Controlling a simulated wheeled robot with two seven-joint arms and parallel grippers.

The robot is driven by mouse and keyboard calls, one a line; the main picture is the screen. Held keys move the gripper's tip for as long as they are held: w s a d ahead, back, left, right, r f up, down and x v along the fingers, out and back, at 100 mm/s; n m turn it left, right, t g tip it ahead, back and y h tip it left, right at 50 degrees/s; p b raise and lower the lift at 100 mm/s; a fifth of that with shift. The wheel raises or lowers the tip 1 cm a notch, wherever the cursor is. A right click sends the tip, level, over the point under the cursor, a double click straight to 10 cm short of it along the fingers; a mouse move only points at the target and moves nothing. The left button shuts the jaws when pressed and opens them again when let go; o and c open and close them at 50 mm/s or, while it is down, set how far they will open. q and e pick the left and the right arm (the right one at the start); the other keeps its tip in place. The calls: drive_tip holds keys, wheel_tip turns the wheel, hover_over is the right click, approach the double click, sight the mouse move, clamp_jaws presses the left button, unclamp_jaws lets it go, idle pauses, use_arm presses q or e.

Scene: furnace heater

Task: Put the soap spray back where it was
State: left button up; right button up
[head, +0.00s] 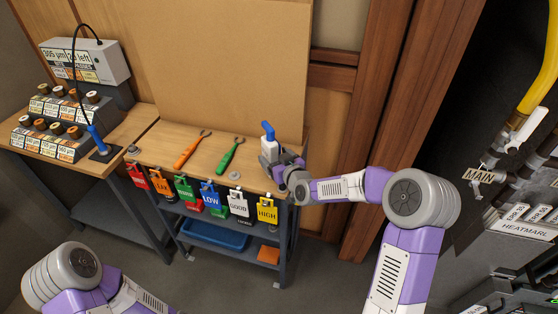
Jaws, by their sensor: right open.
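The soap spray (269,145), a white bottle with a blue nozzle top, stands upright near the right end of the wooden workbench. My right gripper (272,164) is at the bottle's lower part, reaching in from the right. Its jaws are open, and part of the bottle's base is hidden by the gripper. I cannot tell whether the fingers touch the bottle. My left arm shows at the lower left, but its gripper is outside the frame.
Orange (193,149) and green (230,154) tools lie on the bench left of the bottle. Colored tags, including a yellow HIGH tag (267,210), hang along the front edge. A large brown board (225,70) stands behind. A side table (130,126) with a labelled device is at left.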

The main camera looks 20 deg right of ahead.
drive_tip(key=shift+s+r, duration=0.15)
drive_tip(key=shift+r, duration=0.05)
drive_tip(key=v, duration=1.2)
drive_tip(key=s+a+f+m+g+y, duration=0.1)
drive_tip(key=s+a+f+m+g, duration=0.2)
drive_tip(key=f, duration=0.8)
drive_tip(key=s+a+f+g, duration=0.4)
drive_tip(key=s+f+g, duration=0.1)
drive_tip(key=f, duration=0.6)
drive_tip(key=s+a+f+g, duration=0.2)
drive_tip(key=s+f+g, duration=0.1)
drive_tip(key=s+f, duration=0.3)
drive_tip(key=s+a+f+m+g, duration=0.1)
drive_tip(key=s+a+f+g, duration=0.2)
drive_tip(key=s+f, duration=0.3)
drive_tip(key=s, duration=0.4)
drive_tip(key=shift+s+m+g+y+p, duration=0.15)
drive_tip(key=shift+m+g+y+p, duration=0.15)
drive_tip(key=shift+p, duration=0.1)
drive_tip(key=shift+f, duration=0.15)
